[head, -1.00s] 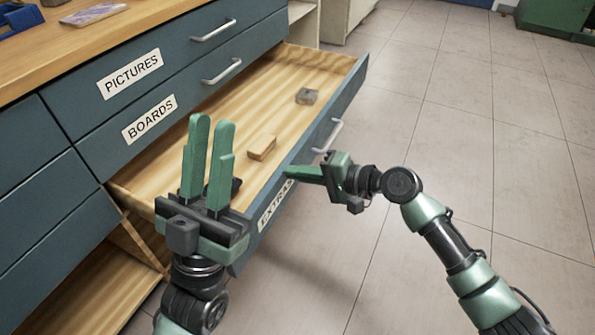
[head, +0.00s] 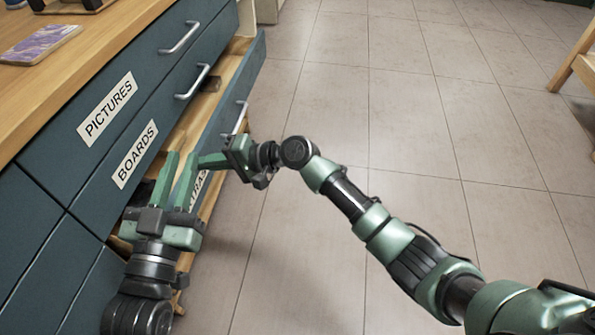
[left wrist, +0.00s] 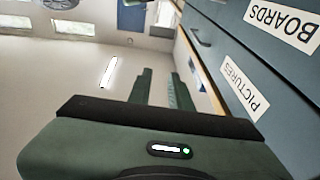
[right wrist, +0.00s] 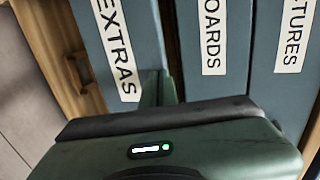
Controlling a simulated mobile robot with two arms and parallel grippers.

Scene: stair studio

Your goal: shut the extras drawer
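The extras drawer (head: 256,78) is the lowest labelled one and stands partly open. A narrow strip of its wooden inside shows below the boards drawer (head: 150,130). Its metal handle (head: 241,118) is on the front. Its label is mostly hidden behind my grippers in the head view but shows in the right wrist view (right wrist: 116,48). My right gripper (head: 200,160) looks shut, its fingers close together at the drawer front near the label; contact is hard to tell. My left gripper (head: 173,157) is open and empty, fingers upward, beside the cabinet over the drawer's near end.
The pictures drawer (head: 108,105) and boards drawer are shut. A purple patterned card (head: 40,45) lies on the wooden cabinet top. A dark item (head: 210,84) shows inside the extras drawer. The tiled floor (head: 400,140) to the right is clear, with a wooden stand (head: 575,65) at far right.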

